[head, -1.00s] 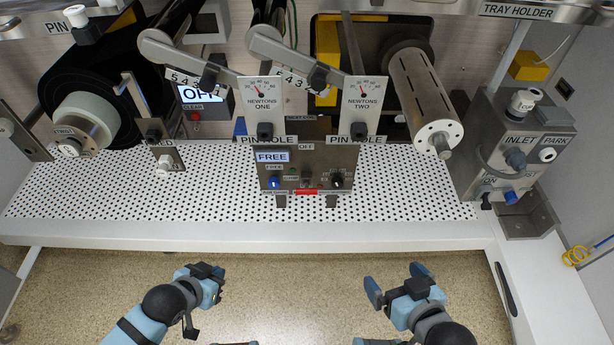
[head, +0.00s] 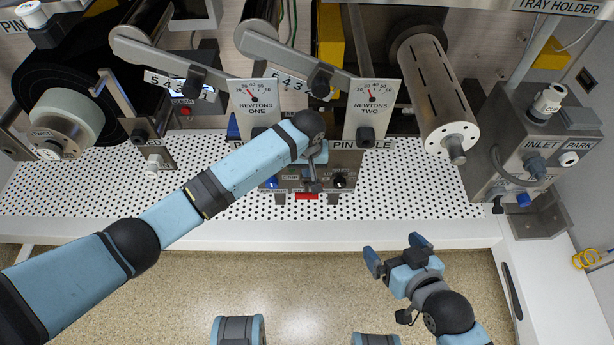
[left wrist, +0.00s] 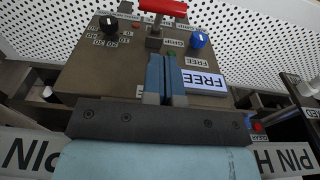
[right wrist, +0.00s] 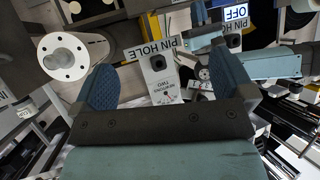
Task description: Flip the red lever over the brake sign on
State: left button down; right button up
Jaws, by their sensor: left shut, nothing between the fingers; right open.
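The red lever (left wrist: 163,7) is a red bar on a grey stem, low on a steel control panel (left wrist: 120,65). Its red bar also shows in the head view (head: 306,196). The panel's display reads FREE (left wrist: 203,81). I cannot read a brake sign; a label behind the fingers is mostly hidden. My left gripper (head: 313,184) is in front of the panel. In the left wrist view its fingers (left wrist: 165,60) are shut and empty, pointing at the panel just below the lever's stem in that picture. My right gripper (head: 396,250) is open and empty in front of the bench.
A blue knob (left wrist: 198,40) and a black knob (left wrist: 109,24) flank the lever. Two Newton gauges (head: 255,97) stand above the panel. A slotted roller (head: 440,95) and the inlet box (head: 540,140) are at right. The perforated bench (head: 400,208) is mostly clear.

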pick_arm(q)
jog(key=b, duration=0.2)
send_over(307, 193)
notch_tip(307, 193, down, 4)
jog(key=shift+f, duration=0.1)
notch_tip(307, 193, down, 4)
jog(key=shift+w+f+b, duration=0.1)
jog(key=shift+w+b, duration=0.05)
jog(key=shift+b, duration=0.4)
jog(key=shift+f, duration=0.7)
pick_arm(e)
jog(key=r, duration=0.1)
jog(key=w+a+r+t+y, duration=0.1)
jog(key=a+r+t, duration=0.1)
jog(key=r, duration=0.1)
jog(key=shift+w+a+y, duration=0.15)
jog(key=shift+w+y, duration=0.15)
jog(key=shift+w, duration=0.1)
jog(key=shift+r, duration=0.1)
